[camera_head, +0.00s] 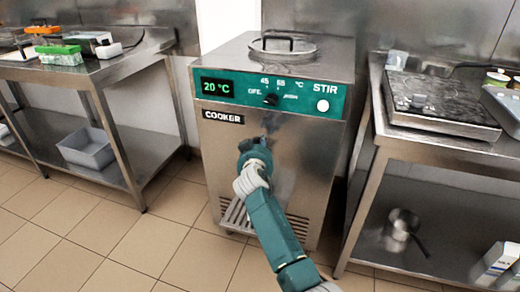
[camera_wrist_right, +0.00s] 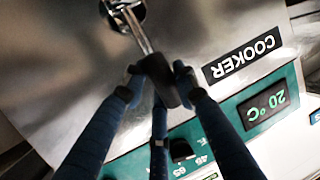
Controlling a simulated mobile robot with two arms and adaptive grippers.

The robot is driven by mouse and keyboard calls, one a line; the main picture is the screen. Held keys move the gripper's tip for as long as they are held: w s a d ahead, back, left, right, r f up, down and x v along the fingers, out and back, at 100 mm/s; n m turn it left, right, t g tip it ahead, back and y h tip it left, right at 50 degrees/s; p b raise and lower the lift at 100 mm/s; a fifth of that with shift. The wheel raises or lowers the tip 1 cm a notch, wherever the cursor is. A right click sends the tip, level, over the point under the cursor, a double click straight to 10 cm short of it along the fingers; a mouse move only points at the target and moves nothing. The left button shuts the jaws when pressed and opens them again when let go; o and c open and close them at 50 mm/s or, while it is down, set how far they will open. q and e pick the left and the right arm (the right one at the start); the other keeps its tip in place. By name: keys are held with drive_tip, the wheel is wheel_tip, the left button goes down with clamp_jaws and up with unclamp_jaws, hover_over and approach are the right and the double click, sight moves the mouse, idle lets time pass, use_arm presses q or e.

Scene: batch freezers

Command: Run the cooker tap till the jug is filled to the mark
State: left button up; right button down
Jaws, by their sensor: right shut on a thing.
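The cooker (camera_head: 222,140) stands mid-view in the head view, a steel cabinet with a teal panel reading 20 °C. Its tap (camera_wrist_right: 125,8) shows in the wrist view, with a metal lever ending in a black handle (camera_wrist_right: 160,80). My right gripper (camera_wrist_right: 156,76) is shut on that handle, fingers on both sides. In the head view my right gripper (camera_head: 263,142) and arm cover most of the tap. A slatted drip grate (camera_head: 236,216) sits low on the cooker front, partly behind my arm. I cannot make out the jug or any flow. My left gripper is out of view.
A steel table (camera_head: 125,68) stands left with a grey bin (camera_head: 86,149) on its lower shelf. A right table (camera_head: 372,130) bears a flat dark-topped appliance (camera_head: 440,100); a saucepan (camera_head: 400,226) sits below. Tiled floor is free at front left.

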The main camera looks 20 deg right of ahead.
drive_tip(key=shift+r, duration=0.1)
drive_tip(key=c, duration=1.3)
unclamp_jaws()
drive_tip(key=shift+w, duration=0.1)
wheel_tip(320, 180, up, 10)
drive_tip(key=shift+f, duration=0.1)
